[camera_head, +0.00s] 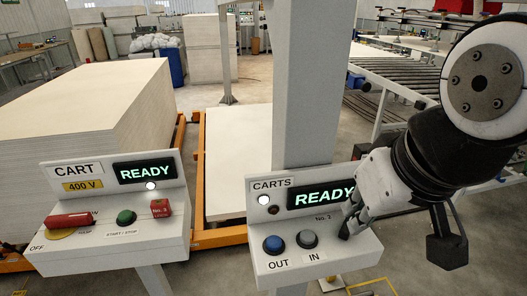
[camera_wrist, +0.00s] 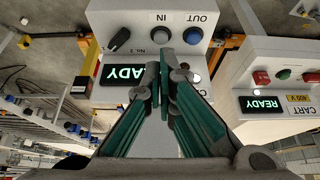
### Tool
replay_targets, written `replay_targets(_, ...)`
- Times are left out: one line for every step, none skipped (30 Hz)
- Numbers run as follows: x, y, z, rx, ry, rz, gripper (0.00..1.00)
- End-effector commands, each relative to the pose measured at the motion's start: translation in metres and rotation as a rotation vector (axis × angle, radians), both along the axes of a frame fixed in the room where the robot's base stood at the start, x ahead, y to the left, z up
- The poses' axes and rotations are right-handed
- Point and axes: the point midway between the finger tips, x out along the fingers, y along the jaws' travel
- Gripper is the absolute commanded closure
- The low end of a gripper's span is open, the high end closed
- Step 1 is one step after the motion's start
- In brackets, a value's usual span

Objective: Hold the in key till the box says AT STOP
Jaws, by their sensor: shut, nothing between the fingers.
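The CARTS box (camera_head: 330,258) stands in front of a grey post. Its display (camera_head: 322,197) reads READY in green. The grey IN key (camera_head: 307,239) sits right of the blue OUT key (camera_head: 274,244). My gripper (camera_head: 347,230) is shut and empty, over the right part of the panel, just right of the IN key. In the wrist view, which is upside down, the closed fingertips (camera_wrist: 160,68) lie in front of the display, apart in the picture from the IN key (camera_wrist: 161,34). The fingers hide part of the display there.
A black selector knob (camera_wrist: 119,40) sits beside the IN key. A second box marked CART (camera_head: 75,215), also reading READY, stands left, with a red handle and green button. Stacked boards (camera_head: 90,110), an orange-framed cart (camera_head: 197,215) and a roller conveyor (camera_head: 405,80) lie behind.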

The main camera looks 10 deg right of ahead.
Motion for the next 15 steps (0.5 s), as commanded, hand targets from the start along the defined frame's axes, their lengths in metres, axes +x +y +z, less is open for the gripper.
replay_targets(0.0, 0.0, 0.0, 0.0, 0.0, 0.0, 1.0)
replay_targets(0.0, 0.0, 0.0, 0.0, 0.0, 0.0, 1.0)
replay_targets(0.0, 0.0, 0.0, 0.0, 0.0, 0.0, 1.0)
replay_targets(0.0, 0.0, 0.0, 0.0, 0.0, 0.0, 1.0)
replay_targets(0.0, 0.0, 0.0, 0.0, 0.0, 0.0, 1.0)
replay_targets(0.0, 0.0, 0.0, 0.0, 0.0, 0.0, 1.0)
replay_targets(0.0, 0.0, 0.0, 0.0, 0.0, 0.0, 1.0)
replay_targets(0.0, 0.0, 0.0, -0.001, 0.001, 0.003, 1.0)
replay_targets(0.001, 0.0, 0.0, -0.006, 0.004, 0.01, 1.0)
replay_targets(0.002, 0.0, 0.001, -0.012, 0.007, 0.021, 1.0)
replay_targets(0.003, 0.0, 0.001, -0.021, 0.013, 0.036, 1.0)
replay_targets(0.006, 0.0, 0.002, -0.039, 0.023, 0.067, 1.0)
replay_targets(0.009, 0.0, 0.003, -0.056, 0.032, 0.098, 1.0)
replay_targets(0.012, 0.0, 0.005, -0.076, 0.045, 0.137, 1.0)
replay_targets(0.017, 0.0, 0.006, -0.107, 0.064, 0.2, 1.0)
